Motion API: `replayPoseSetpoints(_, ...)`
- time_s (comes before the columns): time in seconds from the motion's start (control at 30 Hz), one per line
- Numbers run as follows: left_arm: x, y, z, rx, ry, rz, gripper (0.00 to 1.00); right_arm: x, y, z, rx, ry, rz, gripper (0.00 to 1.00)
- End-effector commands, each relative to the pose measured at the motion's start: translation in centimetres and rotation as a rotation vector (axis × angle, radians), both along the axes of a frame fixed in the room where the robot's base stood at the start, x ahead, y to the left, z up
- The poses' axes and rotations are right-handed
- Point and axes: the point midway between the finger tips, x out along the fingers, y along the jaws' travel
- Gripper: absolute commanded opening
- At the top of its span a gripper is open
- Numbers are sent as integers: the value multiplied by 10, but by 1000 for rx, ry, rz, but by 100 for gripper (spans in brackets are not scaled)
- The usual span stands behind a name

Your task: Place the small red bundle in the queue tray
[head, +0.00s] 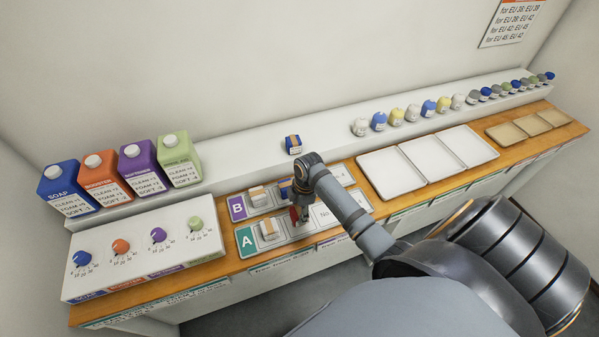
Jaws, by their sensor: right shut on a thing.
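My right gripper (301,217) reaches down over two rows of labelled slots and is shut on a small red bundle (293,214). The gripper and arm hide part of the bundle. Row A (246,240) has a green label and is nearer; row B (237,207) has a purple label and lies behind it. The bundle is over or in row A, just right of a white bundle (268,230); I cannot tell whether it touches the tray. Which row is the queue tray is not readable. My left gripper is not in view.
Row B holds a pale bundle (258,196) and a blue one (285,187). Another blue bundle (293,145) sits on the white ledge behind. A dial panel (140,262) and several cartons (142,169) stand left. White trays (432,155) at right are empty.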

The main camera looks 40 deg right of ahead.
Motion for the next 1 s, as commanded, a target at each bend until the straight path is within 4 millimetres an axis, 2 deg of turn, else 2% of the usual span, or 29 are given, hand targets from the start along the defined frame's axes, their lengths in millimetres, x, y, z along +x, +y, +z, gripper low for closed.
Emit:
replayPoseSetpoints(0.2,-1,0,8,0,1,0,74,1,-1,-29,1,3,-2,19)
replayPoseSetpoints(0.57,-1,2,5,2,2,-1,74,1,-1,-36,0,0,-1,19)
replayPoseSetpoints(0.6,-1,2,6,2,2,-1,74,1,-1,-35,-1,0,-1,55)
replayPoseSetpoints(0.7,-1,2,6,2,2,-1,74,1,-1,-35,-1,1,-1,69)
replayPoseSetpoints(0.77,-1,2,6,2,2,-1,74,1,-1,-35,-1,1,-1,74)
replayPoseSetpoints(1.0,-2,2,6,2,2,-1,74,1,-1,-35,-1,1,-1,74)
